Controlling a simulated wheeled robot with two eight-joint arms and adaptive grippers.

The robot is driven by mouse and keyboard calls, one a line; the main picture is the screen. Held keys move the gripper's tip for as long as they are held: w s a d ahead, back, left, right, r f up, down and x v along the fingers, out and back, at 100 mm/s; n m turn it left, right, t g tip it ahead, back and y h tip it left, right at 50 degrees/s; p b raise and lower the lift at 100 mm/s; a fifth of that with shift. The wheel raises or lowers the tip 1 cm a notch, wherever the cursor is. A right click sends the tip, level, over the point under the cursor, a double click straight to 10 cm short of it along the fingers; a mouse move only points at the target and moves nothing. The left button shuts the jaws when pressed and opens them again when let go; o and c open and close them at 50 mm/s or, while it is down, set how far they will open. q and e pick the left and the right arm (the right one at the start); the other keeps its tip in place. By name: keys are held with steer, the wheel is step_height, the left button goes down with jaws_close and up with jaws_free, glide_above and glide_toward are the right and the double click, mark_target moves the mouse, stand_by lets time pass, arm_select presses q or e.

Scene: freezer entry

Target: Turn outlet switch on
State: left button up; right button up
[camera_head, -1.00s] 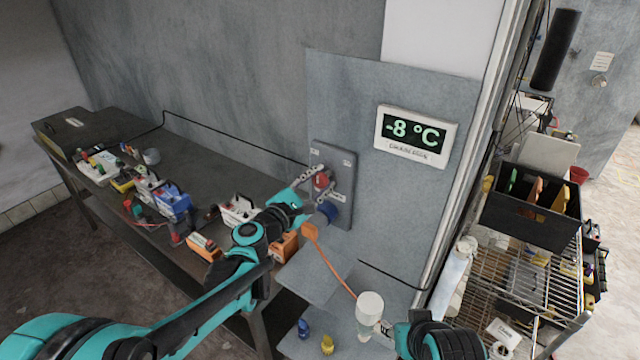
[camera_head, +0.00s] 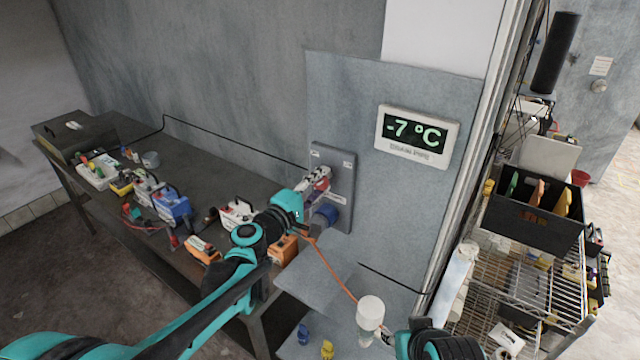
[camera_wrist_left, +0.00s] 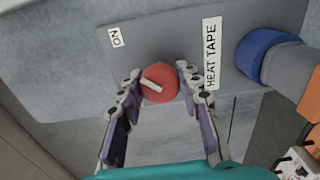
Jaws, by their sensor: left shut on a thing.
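The outlet switch is a red round knob with a white bar (camera_wrist_left: 160,83) on a grey plate (camera_wrist_left: 130,62). In the left wrist view the plate has an "ON" label (camera_wrist_left: 116,37) and a "HEAT TAPE" label (camera_wrist_left: 211,55). The knob's white bar lies tilted, between these labels. My left gripper (camera_wrist_left: 158,88) is shut on the red knob, one finger on each side. In the head view the left gripper (camera_head: 318,178) covers most of the knob on the wall plate (camera_head: 345,165).
A blue plug (camera_head: 324,215) with an orange cord (camera_head: 331,268) sits below the knob. A display (camera_head: 416,136) reads -7 °C. A table (camera_head: 215,178) with several devices stands left. A wire rack (camera_head: 525,285) stands right.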

arm_select(q)
steer(key=shift+m, duration=0.3)
steer(key=o, duration=1.2)
steer(key=shift+c, duration=0.2)
steer(key=v, duration=1.2)
